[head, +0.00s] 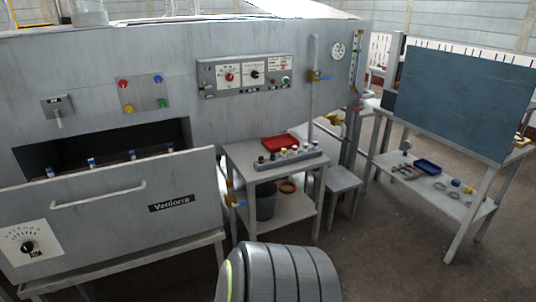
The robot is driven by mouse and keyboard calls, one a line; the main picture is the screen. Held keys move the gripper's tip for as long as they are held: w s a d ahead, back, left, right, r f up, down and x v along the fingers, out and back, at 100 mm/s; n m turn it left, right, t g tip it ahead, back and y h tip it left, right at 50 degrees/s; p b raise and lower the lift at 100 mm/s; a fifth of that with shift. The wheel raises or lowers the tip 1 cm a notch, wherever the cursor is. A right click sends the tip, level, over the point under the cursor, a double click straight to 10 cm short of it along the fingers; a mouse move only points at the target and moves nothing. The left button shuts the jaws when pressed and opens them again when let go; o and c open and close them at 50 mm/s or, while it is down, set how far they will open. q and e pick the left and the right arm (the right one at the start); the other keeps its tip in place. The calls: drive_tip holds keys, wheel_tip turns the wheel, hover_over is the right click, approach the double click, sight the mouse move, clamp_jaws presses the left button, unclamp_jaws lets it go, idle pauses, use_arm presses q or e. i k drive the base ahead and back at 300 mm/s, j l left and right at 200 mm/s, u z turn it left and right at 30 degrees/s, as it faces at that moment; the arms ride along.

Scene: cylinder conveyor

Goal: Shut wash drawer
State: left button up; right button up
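The drawer (110,222) at the left of the head view stands open from the grey machine. Its pale front panel carries a long bar handle (98,195), a dark label and a dial. Several blue-capped items show just above the panel's top edge, in front of the dark opening (95,148); the drawer's inside is mostly hidden by the panel. Neither of my grippers is in view, and nothing is seen touching the handle.
A small grey table (302,208) stands right of the drawer, with a red tray (287,142) and a rack of small bottles (290,159). A stool (342,182) and a workbench with a dark board (468,95) stand further right. The floor between is clear.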

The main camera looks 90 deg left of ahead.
sight(75, 219)
drive_tip(key=u, duration=3.75)
